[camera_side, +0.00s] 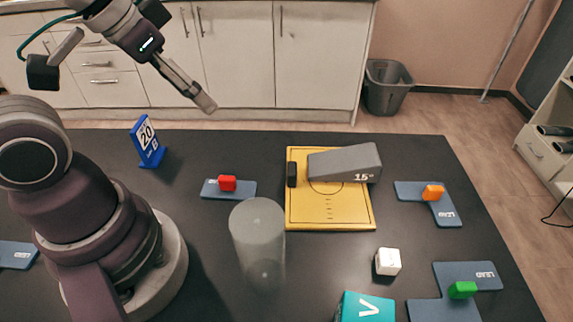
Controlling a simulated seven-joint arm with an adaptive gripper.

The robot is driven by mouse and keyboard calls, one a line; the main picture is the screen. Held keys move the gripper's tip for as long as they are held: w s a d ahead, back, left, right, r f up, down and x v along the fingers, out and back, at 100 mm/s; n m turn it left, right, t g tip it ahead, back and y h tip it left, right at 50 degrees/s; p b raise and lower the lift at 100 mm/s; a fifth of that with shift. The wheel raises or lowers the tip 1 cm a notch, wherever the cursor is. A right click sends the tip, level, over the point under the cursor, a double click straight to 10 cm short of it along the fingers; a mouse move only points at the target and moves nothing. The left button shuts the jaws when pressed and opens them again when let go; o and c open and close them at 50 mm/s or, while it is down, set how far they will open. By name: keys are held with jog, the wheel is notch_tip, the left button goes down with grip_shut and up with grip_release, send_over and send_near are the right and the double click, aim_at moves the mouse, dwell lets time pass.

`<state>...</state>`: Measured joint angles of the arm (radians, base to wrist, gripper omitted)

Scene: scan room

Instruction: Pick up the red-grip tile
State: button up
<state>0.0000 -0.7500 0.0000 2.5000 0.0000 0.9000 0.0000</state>
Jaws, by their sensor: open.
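The red-grip tile (229,190) is a flat blue-grey rectangle with a small red block grip (227,183) on top. It lies on the dark table, left of the yellow board. My gripper (205,103) is raised at the upper left, above and to the left of the tile in the picture, well apart from it. It is open and I see nothing in it. The gap between its fingers is hard to make out from this side.
Near the tile stand a blue "20" sign (147,143), a translucent cylinder (258,235) and a yellow board (330,215) bearing a grey wedge (345,163). Orange-grip (447,211) and green-grip (443,310) tiles, a white cube (388,261) and a teal block (365,308) lie rightward.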

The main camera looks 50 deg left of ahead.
jog(key=m+g, duration=0.6)
jog(key=m, duration=0.3)
send_over(223, 178)
notch_tip(223, 178, down, 10)
jog(key=shift+m, duration=0.3)
notch_tip(223, 178, down, 10)
jog(key=shift+f, duration=0.15)
grip_shut()
